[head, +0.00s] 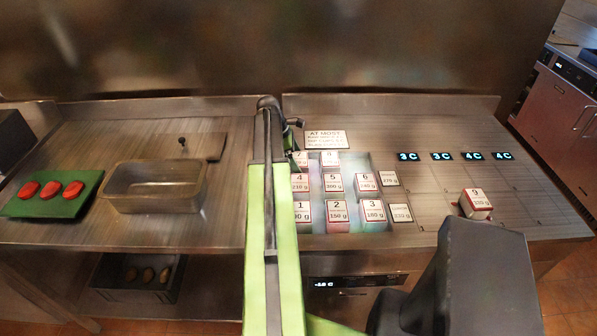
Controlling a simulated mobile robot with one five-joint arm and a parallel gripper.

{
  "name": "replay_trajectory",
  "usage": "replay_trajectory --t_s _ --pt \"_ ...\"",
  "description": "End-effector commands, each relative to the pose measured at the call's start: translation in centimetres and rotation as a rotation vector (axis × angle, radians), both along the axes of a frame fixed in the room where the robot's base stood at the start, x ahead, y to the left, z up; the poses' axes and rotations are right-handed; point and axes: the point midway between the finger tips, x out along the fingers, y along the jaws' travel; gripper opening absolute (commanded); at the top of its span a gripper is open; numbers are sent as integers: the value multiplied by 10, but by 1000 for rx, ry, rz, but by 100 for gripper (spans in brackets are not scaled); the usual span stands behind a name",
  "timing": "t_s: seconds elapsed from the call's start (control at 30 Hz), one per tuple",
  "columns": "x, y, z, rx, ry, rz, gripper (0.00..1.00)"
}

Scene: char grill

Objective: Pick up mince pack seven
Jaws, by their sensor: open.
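Mince pack seven (301,160) sits at the back left of the recessed well in the counter, its white label showing a 7. My green arm stands in front of its left side and hides part of it. My gripper (293,138) is at the far end of the arm, just behind and above pack seven. It is open, with no pack visible in it. The fingers are small and dark here, and I cannot tell whether they touch the pack.
Several numbered packs share the well, with pack eight (330,158) to the right and pack four (300,182) in front. Pack nine (476,203) stands alone on the right counter. A sign (326,139) is behind the well. A metal pan (112,190) and a green tray (22,207) are left.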

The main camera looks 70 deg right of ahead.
Motion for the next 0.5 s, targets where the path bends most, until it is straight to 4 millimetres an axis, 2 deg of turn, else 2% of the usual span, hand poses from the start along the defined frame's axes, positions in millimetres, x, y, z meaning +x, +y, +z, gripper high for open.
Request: replay_trajectory --t_s 0.03,0.1,0.33,0.5 --pt "-4 -1 -18 0 0 -1 95" --pt "-7 -2 -24 0 -1 0 95" --pt "-7 -3 -20 1 -1 1 95" --pt "-7 -3 -20 1 -1 2 72"
